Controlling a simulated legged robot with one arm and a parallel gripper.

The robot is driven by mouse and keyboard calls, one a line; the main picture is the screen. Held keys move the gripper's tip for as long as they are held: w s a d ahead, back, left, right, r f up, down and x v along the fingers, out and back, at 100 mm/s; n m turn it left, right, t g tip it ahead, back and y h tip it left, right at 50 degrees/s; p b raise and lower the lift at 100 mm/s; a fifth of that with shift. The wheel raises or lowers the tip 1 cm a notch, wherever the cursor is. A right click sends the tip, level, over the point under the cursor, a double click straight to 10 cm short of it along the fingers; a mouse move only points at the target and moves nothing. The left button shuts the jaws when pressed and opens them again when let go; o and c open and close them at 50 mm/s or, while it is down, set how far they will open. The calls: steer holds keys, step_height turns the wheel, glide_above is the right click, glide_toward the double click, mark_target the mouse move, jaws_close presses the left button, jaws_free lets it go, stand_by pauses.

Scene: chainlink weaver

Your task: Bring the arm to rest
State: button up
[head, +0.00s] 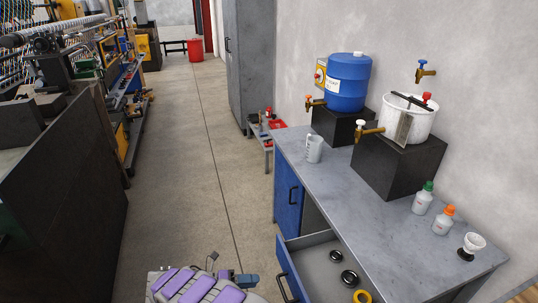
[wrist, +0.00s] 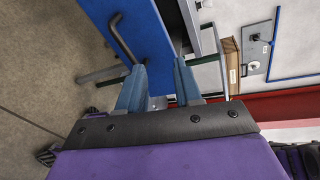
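My arm, with its purple covers, is folded low at the bottom of the head view. My gripper (head: 245,279) shows there as a small blue-grey shape just left of the open drawer (head: 315,253). In the wrist view, the two blue-grey fingers of my gripper (wrist: 159,68) stand apart with nothing held between them. A blue panel with a dark bar handle (wrist: 122,40) is seen beyond the fingers; I cannot tell the distance.
The grey worktop (head: 340,190) carries a blue barrel (head: 348,85) and a white pot (head: 405,122) on black blocks, a jug (head: 314,148) and bottles (head: 422,198). Black rings and a yellow ring lie in the drawer. The aisle floor (head: 190,170) is clear; machinery (head: 60,160) stands left.

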steer(key=w+d+r+m+g, duration=0.2)
steer(key=d+r+m, duration=0.3)
steer(key=d+r, duration=0.25)
steer(key=s+d+r+m+g+y, duration=0.25)
steer(key=s+d+r+m, duration=0.25)
steer(key=d+r+m, duration=0.3)
steer(key=s+d+r+m+g+y, duration=0.25)
steer(key=s+d+r+m, duration=0.25)
steer(key=d+r, duration=0.3)
steer(key=s+d+r+m+y, duration=0.1)
steer(key=s+r+m+y, duration=0.1)
steer(key=s+r+m, duration=0.3)
steer(key=s+d+r+m+y, duration=0.1)
steer(key=s+d+m+y, duration=0.15)
steer(key=s, duration=0.45)
steer(key=s+a+m+t+y, duration=0.1)
steer(key=s+a+m+y, duration=0.1)
steer(key=s+m, duration=0.3)
steer(key=s+a+m+y, duration=0.3)
steer(key=s+m, duration=0.2)
steer(key=s, duration=0.6)
steer(key=shift+a+f+t, duration=0.35)
steer(key=shift+t, duration=0.05)
steer(key=shift+d+m+y, duration=0.1)
steer(key=shift+m+y, duration=0.15)
